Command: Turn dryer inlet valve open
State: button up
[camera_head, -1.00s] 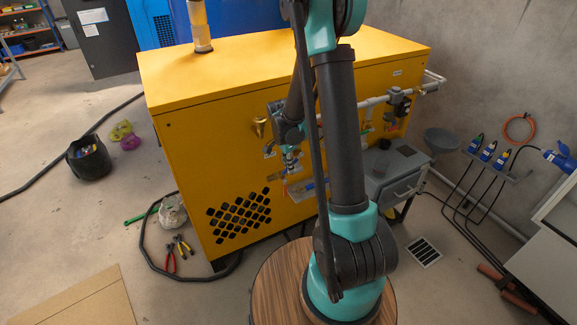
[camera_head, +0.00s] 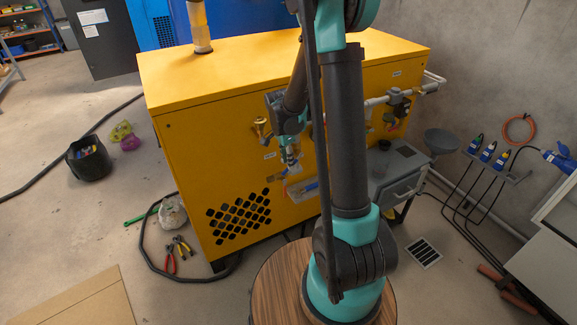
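The yellow dryer cabinet (camera_head: 210,150) stands in front of me with fittings on its front face. A brass valve-like fitting (camera_head: 262,127) sticks out just left of my wrist. Another valve fitting (camera_head: 392,117), with a reddish part, is on the grey pipe at the right. I cannot tell which is the dryer inlet valve. My gripper (camera_head: 291,160) points down near the front face, to the right of and below the brass fitting. A small label and a blue-handled part (camera_head: 311,187) are close below it. The fingers are too small to tell open from shut, and my arm hides part of the panel.
A black hose (camera_head: 150,250), pliers (camera_head: 178,250) and a black bucket (camera_head: 88,160) lie on the left floor.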

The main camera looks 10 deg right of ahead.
aim_at(285, 170)
notch_tip(285, 170, up, 8)
jog(key=a, duration=0.1)
jog(key=shift+s+r, duration=0.15)
jog(key=shift+s, duration=0.05)
